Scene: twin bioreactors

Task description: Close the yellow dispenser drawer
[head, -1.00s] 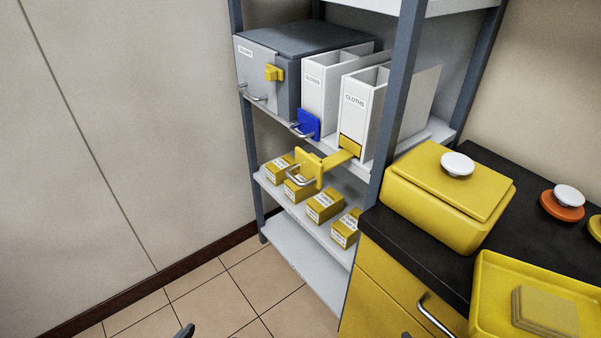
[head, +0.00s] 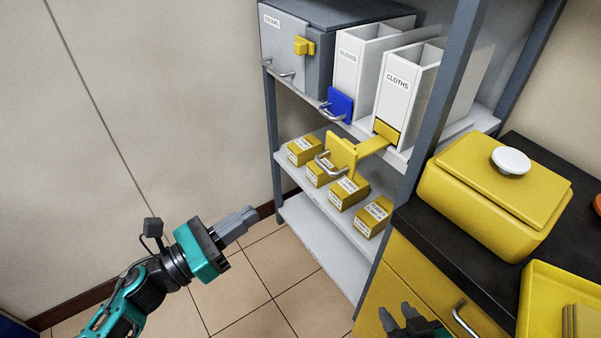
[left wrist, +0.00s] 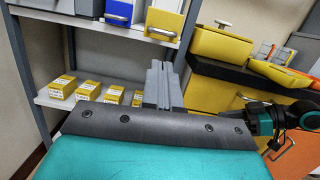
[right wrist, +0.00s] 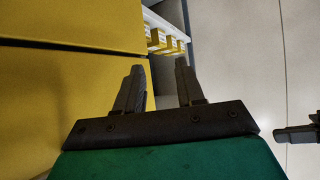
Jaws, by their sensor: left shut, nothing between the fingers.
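The yellow dispenser drawer (head: 342,153) sticks out from the base of the white CLOTHS dispenser (head: 407,95) on the shelf, with a metal handle on its front. In the left wrist view the yellow drawer (left wrist: 163,25) shows at the top with its handle. My left gripper (head: 250,214) is shut and empty, below and left of the drawer and apart from it. It also shows in the left wrist view (left wrist: 158,65). My right gripper (head: 398,315) is low in front of the yellow cabinet; the right wrist view (right wrist: 158,75) shows it open and empty.
A second dispenser with a blue drawer (head: 338,104) stands to the left, beside a grey box (head: 315,40). Several yellow boxes (head: 349,190) line the shelf below. A shelf post (head: 440,95) and the yellow cabinet (head: 385,290) stand to the right. The floor in front is clear.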

